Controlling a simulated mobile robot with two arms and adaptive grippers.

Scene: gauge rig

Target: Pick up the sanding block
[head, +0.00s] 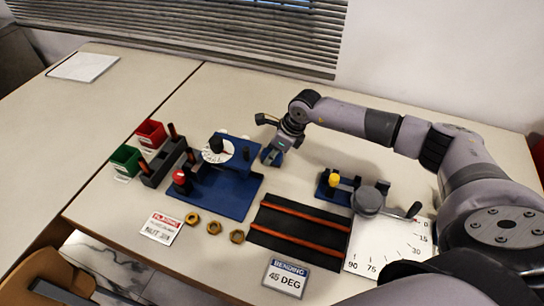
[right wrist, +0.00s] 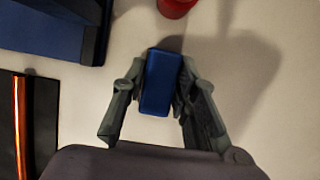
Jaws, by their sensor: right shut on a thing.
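The sanding block is a blue block (right wrist: 160,82) between the fingers of my right gripper (right wrist: 158,88) in the right wrist view. The fingers are shut on its two long sides. In the head view my right gripper (head: 273,155) is behind and right of the blue fixture, and the block is mostly hidden by the fingers. A shadow lies on the table beside the gripper, but I cannot tell whether the block touches the table. My left gripper is not in view.
A blue fixture (head: 232,199) with a dial stands left of the gripper. A black mat (head: 275,224) with copper rods and a bending tool (head: 369,200) lie nearer. Brass nuts (head: 214,228), a green bin (head: 126,158) and a red bin (head: 151,132) are further left. Table behind the fixture is clear.

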